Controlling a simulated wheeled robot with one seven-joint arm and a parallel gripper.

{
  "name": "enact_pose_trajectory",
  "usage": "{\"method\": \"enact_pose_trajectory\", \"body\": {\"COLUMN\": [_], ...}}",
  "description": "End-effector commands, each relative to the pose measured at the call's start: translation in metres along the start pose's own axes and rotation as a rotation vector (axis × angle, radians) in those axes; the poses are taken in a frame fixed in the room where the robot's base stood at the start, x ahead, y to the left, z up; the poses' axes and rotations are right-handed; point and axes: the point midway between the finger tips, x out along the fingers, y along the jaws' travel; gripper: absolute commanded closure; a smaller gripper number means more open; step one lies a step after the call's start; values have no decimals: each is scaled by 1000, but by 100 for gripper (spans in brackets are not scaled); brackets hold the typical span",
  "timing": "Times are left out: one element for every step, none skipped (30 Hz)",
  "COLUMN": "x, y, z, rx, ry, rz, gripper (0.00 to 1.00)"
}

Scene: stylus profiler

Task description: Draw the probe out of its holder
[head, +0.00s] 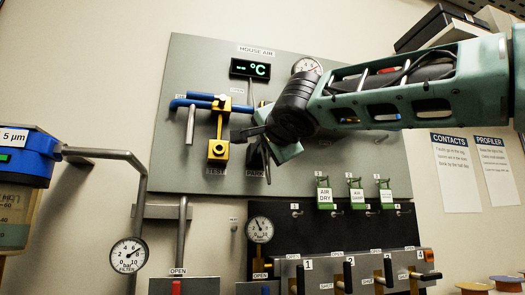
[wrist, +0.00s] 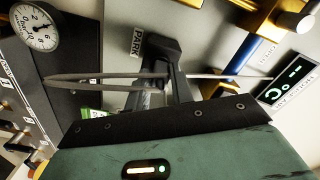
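The dark PARK holder (wrist: 160,50) stands out from the panel in the wrist view, beside its PARK label. A thin grey line (wrist: 225,77) runs from it toward the lit display, and a long narrow grey loop (wrist: 95,77) extends to its left. These look like the probe's lead, but the probe body is hard to separate from the dark parts. In the head view my gripper (head: 258,143) is at the holder, just above the PARK label, and largely covers it. Its dark fingers blend with the holder, so their grip on the probe is unclear.
The yellow TEST fixture (head: 218,150) and blue pipe (head: 195,104) are close left of my gripper. The °C display (head: 250,69) is above. Green tags (head: 324,194) and a valve row (head: 345,272) are below. A blue-topped filter (head: 30,160) stands far left.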

Motion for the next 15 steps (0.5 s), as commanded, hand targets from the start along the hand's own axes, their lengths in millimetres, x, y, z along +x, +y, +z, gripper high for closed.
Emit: {"method": "enact_pose_trajectory", "body": {"x": [0, 0, 0, 0, 0, 0, 0, -1, -1, -2, -2, -3, -3, -4, -5], "y": [0, 0, 0, 0, 0, 0, 0, 0, 0, 0, 1, 1, 1, 1, 1], "z": [0, 0, 0, 0, 0, 0, 0, 0, 0, 0, 0, 0, 0, 0, 0], "rx": [-1, -1, -1, -1, -1, -1, -1, -1, -2, -2, -2, -2, -2, -2, -1], "ry": [0, 0, 0, 0, 0, 0, 0, 1, 1, 1, 1, 1, 1, 1, 1], "rz": [0, 0, 0, 0, 0, 0, 0, 0, 0, 0, 0, 0, 0, 0, 0], "gripper": [100, 100, 100, 100, 100, 100, 100, 100, 100, 100, 100, 100, 100, 100, 100]}}
